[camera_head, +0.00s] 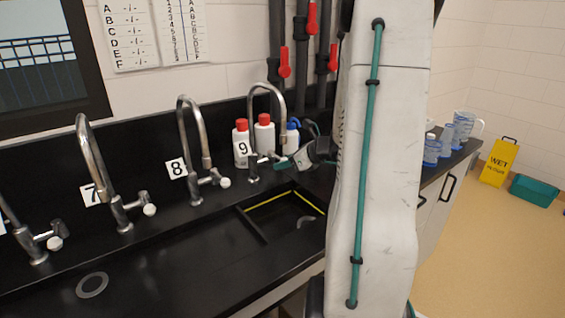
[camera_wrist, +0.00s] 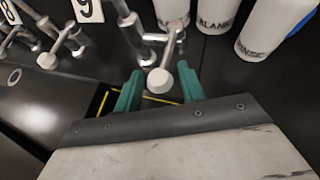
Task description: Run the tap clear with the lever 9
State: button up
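Tap 9 (camera_head: 281,100) is a chrome gooseneck at the back of the black bench, beside the label 9 (camera_head: 243,149). Its lever, with a pale round knob (camera_wrist: 160,81), shows in the wrist view between the two green fingers of my gripper (camera_wrist: 158,90). The fingers stand apart on either side of the knob, with gaps visible. In the head view my gripper (camera_head: 290,160) is at the tap's lever, partly hidden by my arm. No water shows at the spout.
Bottles with red caps (camera_head: 264,134) and one with a blue cap (camera_head: 292,137) stand close behind tap 9. Tap 8 (camera_head: 187,130) and tap 7 (camera_head: 95,165) stand to the left. A sink recess (camera_head: 262,226) lies in front.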

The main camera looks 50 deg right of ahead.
jog(key=shift+w+d, duration=0.2)
jog(key=shift+d, duration=0.85)
jog(key=shift+w+d, duration=0.15)
jog(key=shift+d, duration=0.95)
jog(key=shift+w+d, duration=0.2)
jog(key=shift+d, duration=0.85)
dwell(0.9)
jog(key=a, duration=0.4)
jog(key=s+a, duration=0.1)
jog(key=a, duration=0.2)
jog(key=shift+d, duration=0.4)
jog(key=shift+s+d, duration=0.1)
jog(key=shift+s, duration=0.05)
jog(key=a+v, duration=0.1)
jog(key=v, duration=0.5)
jog(key=shift+s+d+r, duration=0.25)
jog(key=shift+s+d, duration=0.05)
jog(key=shift+d, duration=0.25)
